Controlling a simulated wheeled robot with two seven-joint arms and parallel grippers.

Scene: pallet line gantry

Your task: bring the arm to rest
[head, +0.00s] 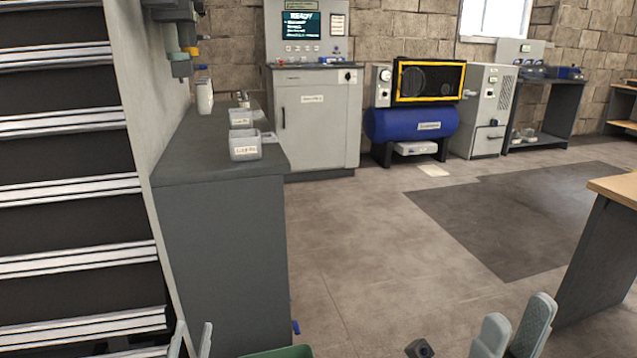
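My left gripper (192,338) shows at the bottom edge, left of centre, in front of the foot of the grey bench. Its two pale grey fingertips stand apart with nothing visible between them. My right gripper (520,308) shows at the bottom edge, right of centre, over the floor. Its two thick grey fingers stand apart, and I see nothing between them. The lower parts of both grippers and most of both arms are out of the picture.
A drawer rack (70,188) stands close on the left, beside a grey bench (215,165) with bins. A wooden-topped table (615,187) is at right. A green rim (283,352) shows at the bottom.

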